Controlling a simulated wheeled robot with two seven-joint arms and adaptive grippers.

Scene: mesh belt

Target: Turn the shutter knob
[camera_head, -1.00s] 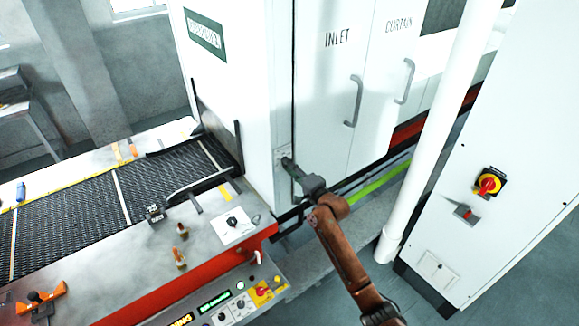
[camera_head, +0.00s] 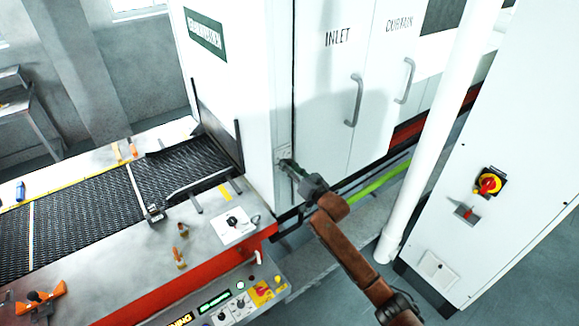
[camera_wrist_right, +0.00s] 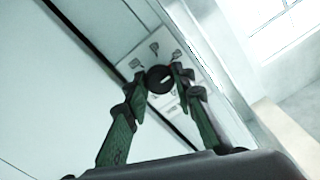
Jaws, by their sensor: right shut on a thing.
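The shutter knob (camera_wrist_right: 160,80) is a round black knob with a white mark, on a pale plate (camera_wrist_right: 141,57) with small dark icons. The plate is on the white machine housing, left of the INLET door in the head view. My right gripper (camera_wrist_right: 158,77) has a fingertip on each side of the knob and is shut on it. In the head view my right gripper (camera_head: 288,166) reaches the plate from the lower right and covers the knob. The knob's exact angle is hard to tell. My left gripper is not in view.
The INLET door (camera_head: 335,90) has a grey handle (camera_head: 354,100). A white pipe (camera_head: 432,130) stands right of my right arm, before a white cabinet (camera_head: 500,130). The dark mesh belt (camera_head: 80,220) and a control panel (camera_head: 238,303) are at left and below.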

